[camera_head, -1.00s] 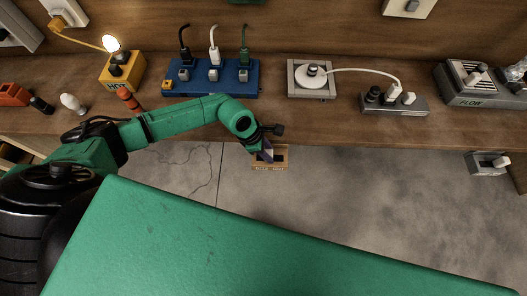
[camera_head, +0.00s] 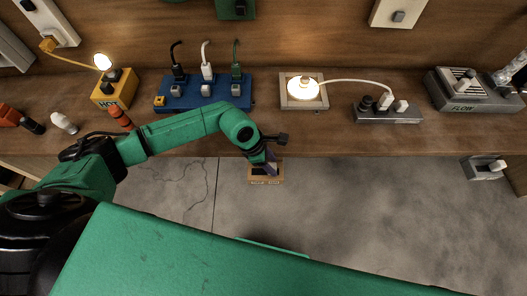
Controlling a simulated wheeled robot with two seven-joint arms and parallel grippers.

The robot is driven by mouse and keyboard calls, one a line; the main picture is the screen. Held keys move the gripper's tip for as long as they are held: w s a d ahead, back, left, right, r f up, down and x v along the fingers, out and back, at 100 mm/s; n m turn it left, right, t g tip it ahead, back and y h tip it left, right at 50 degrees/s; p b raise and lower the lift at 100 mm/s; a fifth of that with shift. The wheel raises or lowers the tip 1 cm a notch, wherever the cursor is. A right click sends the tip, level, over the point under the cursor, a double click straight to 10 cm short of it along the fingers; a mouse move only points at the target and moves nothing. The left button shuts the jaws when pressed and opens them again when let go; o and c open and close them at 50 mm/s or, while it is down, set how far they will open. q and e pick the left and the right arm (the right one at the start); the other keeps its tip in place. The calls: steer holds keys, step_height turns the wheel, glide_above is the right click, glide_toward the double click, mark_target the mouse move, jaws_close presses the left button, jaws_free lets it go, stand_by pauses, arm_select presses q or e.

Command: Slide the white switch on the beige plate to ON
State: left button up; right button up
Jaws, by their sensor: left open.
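A small beige plate (camera_head: 266,181) sits below the front edge of the bench, near the middle of the view. It has lettering along its lower edge, too small to read surely. My left gripper (camera_head: 270,167) is open and reaches down over the plate from above, its fingers in front of the plate's middle. The white switch cannot be made out; the fingers cover that area. Whether the fingers touch it I cannot tell. My right gripper is not in view.
On the bench stand a lit round lamp (camera_head: 303,88), a blue socket block (camera_head: 205,104), a yellow HOT box (camera_head: 113,100), a power strip (camera_head: 388,117) and a FLOW unit (camera_head: 470,107).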

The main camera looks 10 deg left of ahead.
arm_select(q)
steer(key=b+v, duration=0.2)
steer(key=v, duration=1)
steer(key=shift+r, duration=0.4)
